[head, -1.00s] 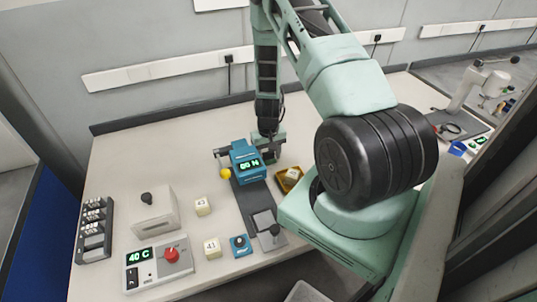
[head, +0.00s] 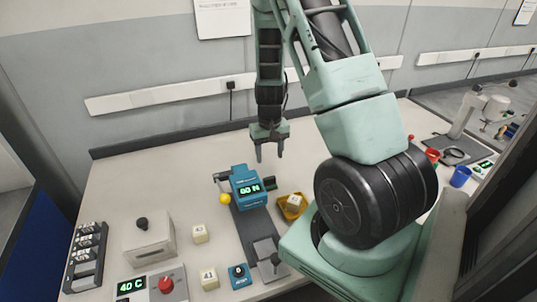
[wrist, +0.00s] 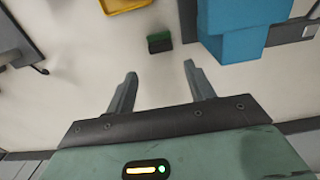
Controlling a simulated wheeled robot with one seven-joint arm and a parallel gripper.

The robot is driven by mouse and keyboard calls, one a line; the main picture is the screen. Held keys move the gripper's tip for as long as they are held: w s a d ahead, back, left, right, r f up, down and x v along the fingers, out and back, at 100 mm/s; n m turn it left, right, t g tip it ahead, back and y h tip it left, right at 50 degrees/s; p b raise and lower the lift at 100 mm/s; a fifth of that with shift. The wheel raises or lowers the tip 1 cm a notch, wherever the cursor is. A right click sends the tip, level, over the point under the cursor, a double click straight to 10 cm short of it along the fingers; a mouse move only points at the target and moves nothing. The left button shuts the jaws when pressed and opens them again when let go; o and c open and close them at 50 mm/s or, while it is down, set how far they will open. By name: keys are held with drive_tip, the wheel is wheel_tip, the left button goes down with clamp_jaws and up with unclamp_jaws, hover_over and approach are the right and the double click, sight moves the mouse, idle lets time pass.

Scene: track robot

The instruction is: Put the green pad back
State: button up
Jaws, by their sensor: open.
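The green pad (wrist: 159,43) looks like a small dark block with a green face. In the wrist view it lies on the bench between the blue device and the yellow tray. In the head view a small dark block (head: 270,183) beside the blue device (head: 247,187) seems to be the same pad. My gripper (head: 269,158) is open and empty above the bench behind the device. In the wrist view its two fingers (wrist: 160,76) are spread, with the pad beyond their tips and not between them.
The blue device also shows in the wrist view (wrist: 230,30). A yellow tray (head: 291,207) holding a pale block stands right of it. The bench behind is clear.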

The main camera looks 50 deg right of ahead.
drive_tip(key=w+a+r, duration=0.1)
drive_tip(key=a, duration=0.2)
drive_tip(key=w+a+r+n, duration=0.1)
drive_tip(key=a+r, duration=0.1)
drive_tip(key=a, duration=0.1)
drive_tip(key=w+a+r+n, duration=0.1)
drive_tip(key=a, duration=0.2)
drive_tip(key=shift+a+r+y, duration=0.15)
drive_tip(key=shift+y, duration=0.25)
drive_tip(key=s+a+r+n, duration=0.1)
drive_tip(key=a+r+n, duration=0.15)
drive_tip(key=a, duration=0.55)
drive_tip(key=s+a+r+n, duration=0.1)
drive_tip(key=a+r+n, duration=0.1)
drive_tip(key=a+r, duration=0.35)
drive_tip(key=s+a+r+n, duration=0.2)
drive_tip(key=s+a+n, duration=0.2)
drive_tip(key=s+a, duration=0.5)
drive_tip(key=s+a+r+n, duration=0.3)
drive_tip(key=s+a, duration=0.5)
drive_tip(key=s, duration=0.1)
drive_tip(key=shift+a+r+n, duration=0.35)
drive_tip(key=shift+a, duration=0.05)
drive_tip(key=shift+f+b, duration=0.9)
drive_tip(key=shift+f, duration=0.05)
